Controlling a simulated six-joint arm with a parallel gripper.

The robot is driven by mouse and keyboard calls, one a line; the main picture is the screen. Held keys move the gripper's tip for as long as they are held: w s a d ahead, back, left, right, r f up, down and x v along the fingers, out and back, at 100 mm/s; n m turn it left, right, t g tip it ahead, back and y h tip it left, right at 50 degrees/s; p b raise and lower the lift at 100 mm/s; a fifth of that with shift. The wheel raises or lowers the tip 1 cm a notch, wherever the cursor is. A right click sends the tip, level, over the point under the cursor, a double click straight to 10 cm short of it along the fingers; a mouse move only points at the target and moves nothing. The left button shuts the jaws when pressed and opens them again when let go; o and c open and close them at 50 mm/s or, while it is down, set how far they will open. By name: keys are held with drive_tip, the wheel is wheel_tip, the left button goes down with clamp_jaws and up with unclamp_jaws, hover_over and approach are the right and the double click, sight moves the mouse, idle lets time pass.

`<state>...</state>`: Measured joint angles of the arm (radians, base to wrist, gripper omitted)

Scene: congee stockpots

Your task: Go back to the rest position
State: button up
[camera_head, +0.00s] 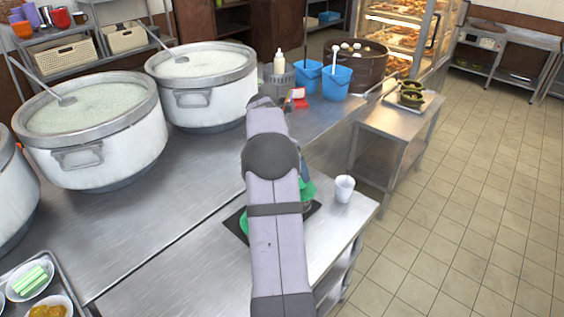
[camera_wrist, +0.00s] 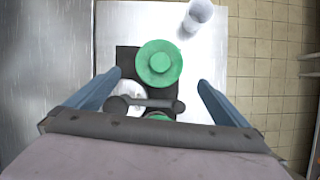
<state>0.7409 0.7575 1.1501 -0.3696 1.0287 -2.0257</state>
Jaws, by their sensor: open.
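My gripper (camera_wrist: 158,84) is open in the wrist view, its two blue fingers spread wide with nothing held between them. It is above a dark mat (camera_wrist: 127,58) on the steel counter. A round green dish or lid (camera_wrist: 158,63) lies on the mat, just ahead between the fingers. A second green piece (camera_wrist: 158,117) and a white round thing (camera_wrist: 130,88) are partly hidden. A dark bar with rounded ends crosses in front of them; I cannot tell what it is. In the head view my arm covers most of the mat (camera_head: 236,222).
A white cup (camera_head: 344,188) stands right of the mat, near the counter edge. Large congee pots (camera_head: 95,130) (camera_head: 205,85) stand at the left. Blue buckets (camera_head: 336,82), a squeeze bottle (camera_head: 279,62) and a brown pot (camera_head: 356,68) are farther back. Open floor lies to the right.

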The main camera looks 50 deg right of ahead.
drive_tip(key=a+m+t+y, duration=0.1)
drive_tip(key=a+m+y, duration=0.45)
drive_tip(key=a, duration=2.15)
drive_tip(key=s+a+f+m, duration=0.2)
drive_tip(key=s+a+m, duration=0.3)
drive_tip(key=s+a, duration=0.3)
drive_tip(key=s+a+f+m+h, duration=0.1)
drive_tip(key=s+a+f+m, duration=0.2)
drive_tip(key=s+a+m, duration=0.3)
drive_tip(key=s+a, duration=0.2)
drive_tip(key=a, duration=0.2)
